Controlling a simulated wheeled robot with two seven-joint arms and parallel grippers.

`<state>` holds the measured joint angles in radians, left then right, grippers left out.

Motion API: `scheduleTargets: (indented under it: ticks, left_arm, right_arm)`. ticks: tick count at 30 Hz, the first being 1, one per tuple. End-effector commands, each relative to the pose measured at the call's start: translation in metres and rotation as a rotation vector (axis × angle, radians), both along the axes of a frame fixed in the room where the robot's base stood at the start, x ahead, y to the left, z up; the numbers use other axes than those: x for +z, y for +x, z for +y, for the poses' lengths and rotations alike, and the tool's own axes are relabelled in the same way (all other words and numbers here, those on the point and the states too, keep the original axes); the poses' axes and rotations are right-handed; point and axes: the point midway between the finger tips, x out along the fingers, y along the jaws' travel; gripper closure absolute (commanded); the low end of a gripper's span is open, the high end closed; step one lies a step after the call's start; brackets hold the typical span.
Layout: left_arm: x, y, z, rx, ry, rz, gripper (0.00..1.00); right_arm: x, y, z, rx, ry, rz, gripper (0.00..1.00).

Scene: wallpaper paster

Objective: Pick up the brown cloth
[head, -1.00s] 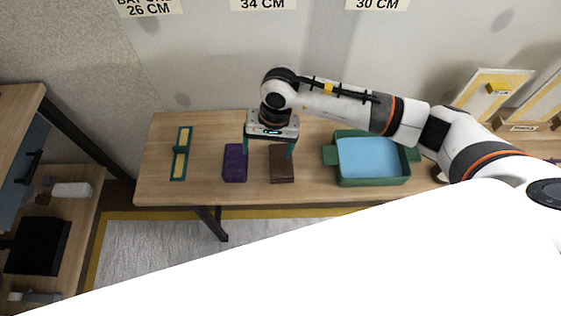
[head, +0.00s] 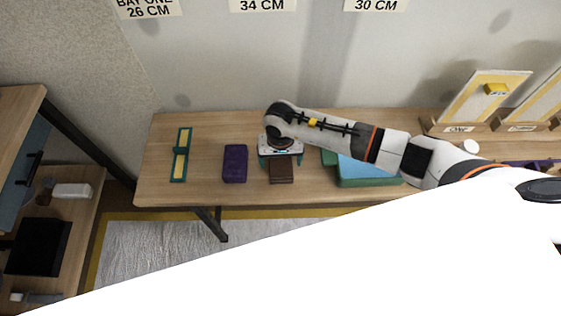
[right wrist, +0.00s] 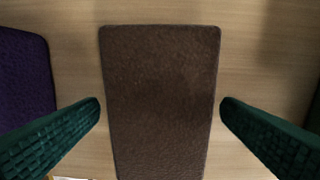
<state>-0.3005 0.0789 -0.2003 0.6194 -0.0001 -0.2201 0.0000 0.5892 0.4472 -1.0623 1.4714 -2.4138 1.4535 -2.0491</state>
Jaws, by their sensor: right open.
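The brown cloth (head: 282,172) is a folded, flat block lying on the wooden table, partly covered by my right gripper in the head view. My right gripper (head: 281,160) is open over it, reaching down. In the right wrist view the brown cloth (right wrist: 160,90) lies between the two green fingers (right wrist: 160,110), one on each side, with a gap to both. I cannot tell how far the fingertips are above the table. My left gripper is not in view.
A purple cloth (head: 235,163) lies just left of the brown cloth. A green-framed tool (head: 180,155) lies farther left. A green tray with blue inside (head: 368,176) stands to the right, partly under my arm. Framed boards (head: 484,98) stand at back right.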

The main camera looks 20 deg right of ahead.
Motion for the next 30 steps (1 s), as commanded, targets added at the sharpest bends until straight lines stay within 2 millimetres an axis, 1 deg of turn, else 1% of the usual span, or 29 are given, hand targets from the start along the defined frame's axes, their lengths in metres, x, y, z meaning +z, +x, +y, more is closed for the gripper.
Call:
scheduleTargets:
  ticks: [1, 3, 9, 10, 17, 18, 19, 26, 29, 30]
  left_arm:
    - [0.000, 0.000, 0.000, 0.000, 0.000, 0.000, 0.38]
    - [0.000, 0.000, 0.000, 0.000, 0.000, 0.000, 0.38]
    - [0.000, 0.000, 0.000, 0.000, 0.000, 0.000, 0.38]
    - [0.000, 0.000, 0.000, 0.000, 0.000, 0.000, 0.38]
    - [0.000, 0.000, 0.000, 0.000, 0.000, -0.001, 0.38]
    - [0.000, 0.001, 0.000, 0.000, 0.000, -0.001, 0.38]
    - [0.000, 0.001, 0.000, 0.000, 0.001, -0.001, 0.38]
    - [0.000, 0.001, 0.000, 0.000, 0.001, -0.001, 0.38]
    - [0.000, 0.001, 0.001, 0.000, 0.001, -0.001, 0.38]
    - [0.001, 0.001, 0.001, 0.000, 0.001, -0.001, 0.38]
  right_arm:
    - [-0.006, -0.001, 0.000, 0.000, 0.000, 0.001, 0.13]
    - [-0.009, 0.000, 0.000, -0.001, 0.000, 0.000, 0.13]
    - [-0.010, 0.000, 0.000, 0.000, 0.001, -0.001, 0.13]
    - [-0.010, 0.000, 0.000, 0.000, 0.001, -0.001, 0.14]
    - [-0.010, 0.000, 0.000, 0.000, 0.000, -0.001, 0.52]
    - [-0.009, 0.000, 0.000, 0.000, 0.000, -0.001, 0.59]
    - [-0.009, 0.000, 0.000, 0.000, 0.000, -0.001, 0.61]
    - [-0.008, 0.000, 0.000, 0.000, 0.000, -0.002, 0.61]
    - [0.001, 0.001, 0.000, 0.002, 0.000, -0.004, 0.61]
    - [0.007, 0.001, 0.000, 0.002, 0.000, -0.004, 0.61]
